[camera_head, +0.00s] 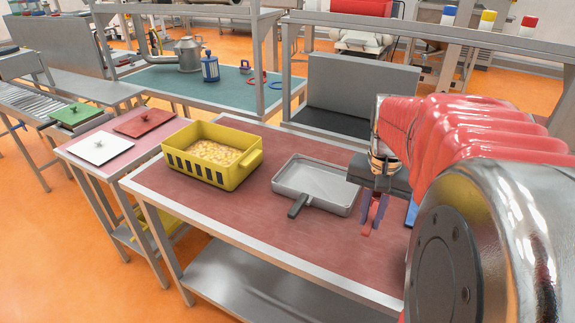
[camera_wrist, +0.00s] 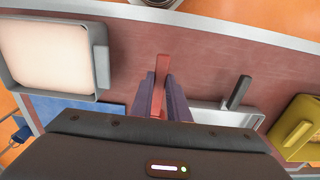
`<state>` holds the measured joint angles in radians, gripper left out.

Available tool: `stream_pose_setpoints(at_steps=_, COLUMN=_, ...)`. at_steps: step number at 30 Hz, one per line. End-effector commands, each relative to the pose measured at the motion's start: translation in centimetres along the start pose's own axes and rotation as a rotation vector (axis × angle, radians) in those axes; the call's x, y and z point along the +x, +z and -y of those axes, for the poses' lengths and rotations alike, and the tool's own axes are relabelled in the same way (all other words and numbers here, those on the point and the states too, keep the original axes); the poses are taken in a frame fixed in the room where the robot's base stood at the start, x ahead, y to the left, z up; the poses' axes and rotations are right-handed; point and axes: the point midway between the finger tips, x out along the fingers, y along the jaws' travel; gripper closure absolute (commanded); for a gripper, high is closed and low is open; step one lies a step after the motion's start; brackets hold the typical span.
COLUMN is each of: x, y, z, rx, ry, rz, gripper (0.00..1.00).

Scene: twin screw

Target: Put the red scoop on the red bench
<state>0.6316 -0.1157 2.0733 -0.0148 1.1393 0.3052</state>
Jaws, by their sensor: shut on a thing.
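My gripper (camera_head: 375,212) is over the right part of the red-topped bench (camera_head: 250,225), fingers pointing down. Its fingers, seen in the wrist view (camera_wrist: 162,95), are closed around a narrow red piece, the red scoop (camera_wrist: 160,72). In the head view only a small red end of the scoop (camera_head: 367,229) shows below the fingers. The rest of the scoop is hidden by the fingers and gripper body. I cannot tell whether the scoop touches the bench top.
A grey pan (camera_head: 316,184) with a dark handle lies just left of my gripper. A yellow crate (camera_head: 232,180) with yellowish pieces stands further left. In the wrist view, a grey tray (camera_wrist: 103,52) with pale contents and a blue item (camera_wrist: 85,112) lie left. The bench's front middle is clear.

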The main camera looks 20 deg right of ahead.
Motion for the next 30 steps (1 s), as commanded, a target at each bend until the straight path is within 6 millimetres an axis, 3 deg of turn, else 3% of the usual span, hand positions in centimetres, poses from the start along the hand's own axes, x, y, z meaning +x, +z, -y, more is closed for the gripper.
stream_pose_setpoints(at_steps=8, x=0.9, y=0.1, z=0.4, rx=-0.012, ry=0.0, rz=0.001, gripper=1.0)
stream_pose_setpoints(at_steps=18, x=5.8, y=0.4, z=0.5, rx=-0.014, ry=0.0, rz=0.003, gripper=1.0)
stream_pose_setpoints(at_steps=30, x=6.4, y=0.4, z=0.6, rx=-0.015, ry=-0.001, rz=0.0, gripper=1.0)
